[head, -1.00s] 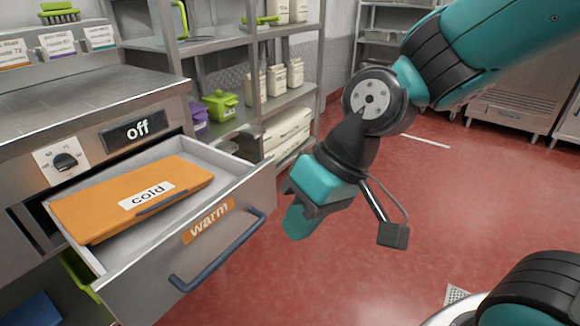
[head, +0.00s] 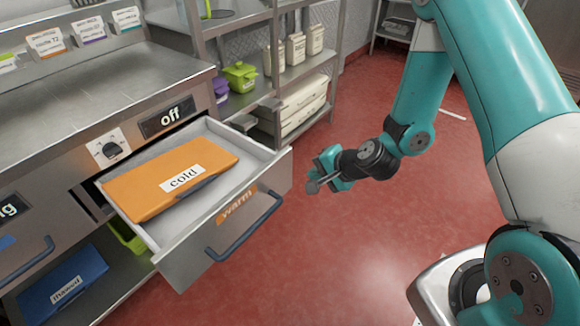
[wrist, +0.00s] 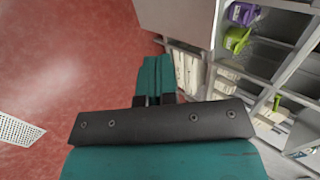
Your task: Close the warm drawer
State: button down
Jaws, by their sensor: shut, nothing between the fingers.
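The warm drawer (head: 190,262) stands pulled out from the steel counter, with an orange "warm" label and a blue-grey bar handle (head: 243,232) on its front. An orange pack (head: 150,191) labelled "cold" lies inside it. My gripper (head: 322,172) is to the right of the drawer front, apart from it, over the red floor. In the wrist view the teal fingers (wrist: 155,75) are together and empty. A plain grey panel, perhaps the drawer front, shows at the top of that view.
A panel reading "off" (head: 167,117) and a knob (head: 110,149) are above the drawer. A blue pack labelled "thawed" (head: 62,284) lies on the lower shelf. Steel shelving (head: 262,100) with bins and bags stands behind. The red floor right of the drawer is clear.

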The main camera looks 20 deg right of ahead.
aim_at(283, 170)
jog(key=shift+w+a+f+p, duration=0.15)
jog(key=shift+w+a+f, duration=0.55)
jog(key=shift+w, duration=0.45)
jog(key=shift+w+a+f+p, duration=0.15)
jog(key=shift+w+a+f, duration=0.4)
jog(key=shift+w+a, duration=0.45)
jog(key=shift+w+a+f+p, duration=0.15)
jog(key=shift+w+a+f, duration=0.5)
jog(key=shift+w, duration=0.6)
jog(key=shift+w, duration=0.1)
